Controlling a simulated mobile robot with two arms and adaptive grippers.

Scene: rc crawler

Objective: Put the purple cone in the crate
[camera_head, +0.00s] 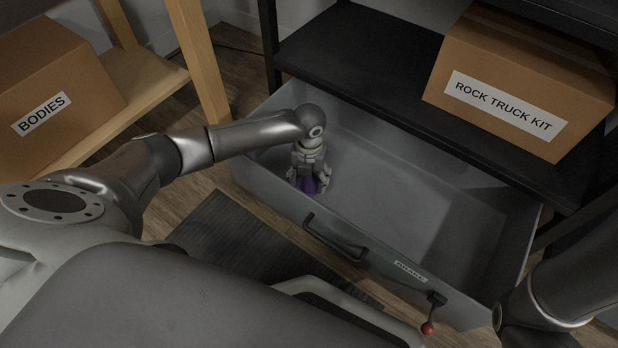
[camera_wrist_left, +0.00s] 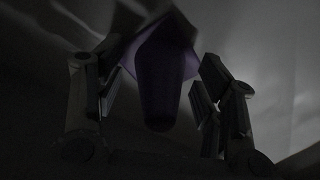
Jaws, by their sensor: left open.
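The purple cone (camera_head: 310,185) is in the left end of the grey crate (camera_head: 270,187), partly hidden by my left gripper. My left gripper (camera_head: 308,183) reaches down inside the crate at the cone, with its fingers around it. In the left wrist view the cone (camera_wrist_left: 160,85) is dark and sits between the two open fingers of the left gripper (camera_wrist_left: 160,108). Gaps show on both sides of the cone. I cannot tell whether the cone touches the crate floor. My right gripper is not in view; only part of my right arm shows at the lower right.
The crate looks like a pulled-out drawer with a front handle (camera_head: 335,238) and a red-knobbed lever (camera_head: 428,328). Its middle and right are empty. A "ROCK TRUCK KIT" box (camera_head: 520,75) stands on the black shelf (camera_head: 370,60) behind. A "BODIES" box (camera_head: 60,90) is on the wooden shelf at left.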

